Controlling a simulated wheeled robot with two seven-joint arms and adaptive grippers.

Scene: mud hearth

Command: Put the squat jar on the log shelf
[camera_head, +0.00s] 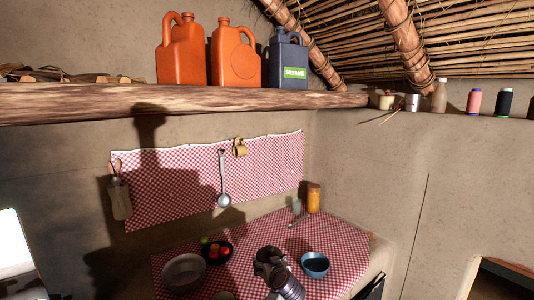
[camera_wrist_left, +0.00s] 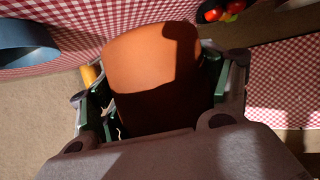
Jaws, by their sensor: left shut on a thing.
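My left gripper (camera_head: 267,262) is low in the head view, over the checked counter between the dark bowl and the blue bowl. In the left wrist view it is shut on a rounded orange-brown thing, which I take to be the squat jar (camera_wrist_left: 150,62), with a finger at each side. The jar's lower part is in shadow, and I cannot make the jar out in the head view. The log shelf (camera_head: 190,99) runs along the wall at upper left, well above the gripper. My right gripper is not in view.
Two orange jugs (camera_head: 182,52) (camera_head: 234,55) and a dark blue can (camera_head: 287,62) stand on the shelf's right half. Sticks (camera_head: 65,77) lie on its left part. A dark bowl of vegetables (camera_head: 216,252), a blue bowl (camera_head: 315,264) and a grey bowl (camera_head: 184,272) stand on the counter.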

